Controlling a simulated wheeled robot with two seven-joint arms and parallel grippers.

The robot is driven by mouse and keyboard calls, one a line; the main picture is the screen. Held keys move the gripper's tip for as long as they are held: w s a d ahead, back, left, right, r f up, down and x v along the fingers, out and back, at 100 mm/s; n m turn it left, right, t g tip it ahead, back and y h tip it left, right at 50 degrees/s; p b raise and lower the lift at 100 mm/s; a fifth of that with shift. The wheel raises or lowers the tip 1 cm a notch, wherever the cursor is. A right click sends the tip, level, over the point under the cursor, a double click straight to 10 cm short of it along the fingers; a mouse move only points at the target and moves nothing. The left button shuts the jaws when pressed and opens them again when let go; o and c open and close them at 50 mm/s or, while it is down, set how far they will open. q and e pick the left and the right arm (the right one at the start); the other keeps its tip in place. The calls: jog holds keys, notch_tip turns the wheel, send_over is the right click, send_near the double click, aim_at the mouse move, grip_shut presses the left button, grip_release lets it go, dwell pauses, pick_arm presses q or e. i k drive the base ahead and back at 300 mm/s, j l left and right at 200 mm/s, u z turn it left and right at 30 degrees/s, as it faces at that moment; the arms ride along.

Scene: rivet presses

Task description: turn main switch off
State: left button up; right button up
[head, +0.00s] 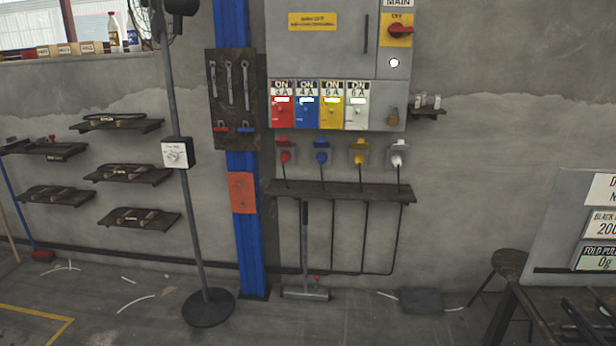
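The main switch (400,29) is a red rotary handle on a yellow plate, under a "MAIN" label at the upper right of a grey electrical cabinet (340,50). Its handle lies roughly horizontal; the small plate text is too blurred to read surely. A white round lamp (394,63) sits just below it. Below the cabinet door are red (283,108), blue (307,108), yellow (331,108) and white (356,108) panels, each labelled "ON" with a lit strip. Neither of my grippers shows in the head view.
Coloured plugs with cables hang above a dark shelf (340,192) below the cabinet. A pole on a round base (208,307) stands left of the blue column (248,250). A broom-like tool (305,290) leans under the shelf. A stool and table (560,315) stand at right.

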aim_at(397, 30)
jog(key=i, duration=0.5)
jog(key=i+j+z, duration=0.1)
jog(key=i, duration=0.4)
jog(key=i+j+z, duration=0.1)
jog(key=i, duration=0.35)
jog(key=i+j, duration=0.2)
jog(key=i, duration=0.3)
